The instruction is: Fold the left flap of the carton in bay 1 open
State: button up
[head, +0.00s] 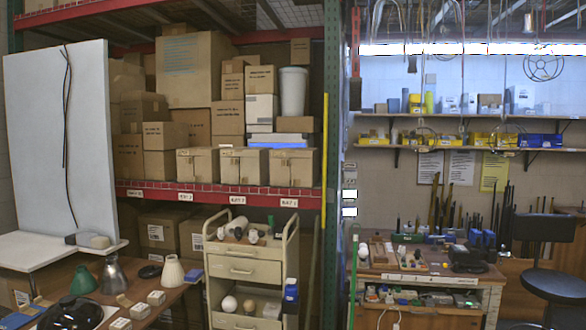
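Three similar tan cartons stand in a row at the front of the red-edged shelf: a left one (197,165), a middle one (243,166) and a right one (292,167). Small white labels sit on the shelf edge below them, and their print is too small to read surely. My gripper is not in view.
A beige drawer cart (243,268) with bulbs on top stands below the shelf. A table with lampshades (173,270) is at lower left, beside a tall white panel (62,140). More boxes are stacked behind the cartons. A workbench (420,272) and stool (552,283) are at right.

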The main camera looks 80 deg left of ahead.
aim_at(280, 167)
jog(key=u, duration=2.2)
jog(key=i, duration=2)
jog(key=u, duration=0.95)
